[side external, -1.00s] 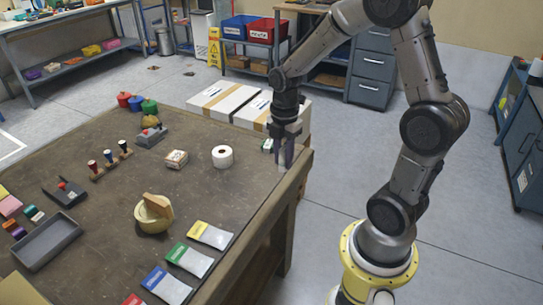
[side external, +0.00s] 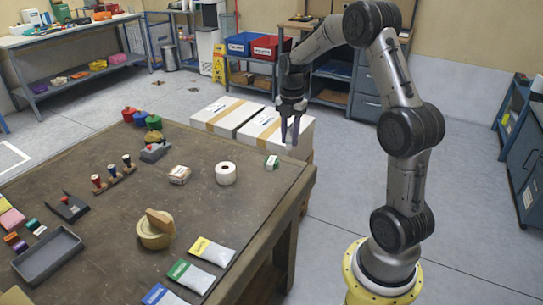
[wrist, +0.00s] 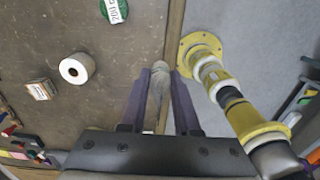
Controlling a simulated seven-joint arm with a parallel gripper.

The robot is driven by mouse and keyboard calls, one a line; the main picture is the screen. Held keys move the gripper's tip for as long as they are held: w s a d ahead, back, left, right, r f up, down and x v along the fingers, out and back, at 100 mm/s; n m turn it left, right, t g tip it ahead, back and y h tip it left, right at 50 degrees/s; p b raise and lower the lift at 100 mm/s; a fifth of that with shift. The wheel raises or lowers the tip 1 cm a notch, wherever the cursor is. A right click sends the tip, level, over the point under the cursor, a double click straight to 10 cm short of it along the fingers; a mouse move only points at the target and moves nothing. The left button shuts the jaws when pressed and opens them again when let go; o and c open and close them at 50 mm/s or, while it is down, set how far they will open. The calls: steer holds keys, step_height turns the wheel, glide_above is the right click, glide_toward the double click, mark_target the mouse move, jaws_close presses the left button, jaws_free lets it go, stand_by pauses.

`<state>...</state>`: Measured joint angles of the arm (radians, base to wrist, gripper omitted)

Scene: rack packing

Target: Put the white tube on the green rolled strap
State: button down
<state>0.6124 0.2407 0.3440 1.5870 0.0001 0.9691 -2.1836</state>
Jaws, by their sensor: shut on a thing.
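My gripper (side external: 290,140) is shut on the white tube (side external: 289,151), which hangs below the fingers, above the table's right edge. In the wrist view the tube (wrist: 157,92) looks pale grey between the two purple fingers (wrist: 161,74); much of it is hidden. The green rolled strap (side external: 271,163) lies on the table near its back right corner, with a white label facing up. It also shows at the top of the wrist view (wrist: 114,11). The tube is clear of the strap, to its right in the side view.
A white roll (side external: 225,173) and a small box (side external: 179,175) lie left of the strap. A wooden-topped tape roll (side external: 155,230) and coloured packets (side external: 212,250) are nearer the front. White cartons (side external: 268,130) stand behind the table. The tabletop around the strap is clear.

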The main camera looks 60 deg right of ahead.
steer(key=w+d+f, duration=0.2)
steer(key=w, duration=0.1)
steer(key=w+d+f, duration=0.2)
steer(key=w+f, duration=0.1)
steer(key=w+d+f, duration=0.2)
steer(key=w+f, duration=0.1)
steer(key=shift+w+d, duration=0.2)
steer(key=shift+w+d+f, duration=0.3)
steer(key=shift+w+f, duration=0.1)
steer(key=shift+f, duration=1.75)
steer(key=shift+f, duration=0.15)
steer(key=c, duration=0.6)
jaws_free()
steer(key=shift+c, duration=0.2)
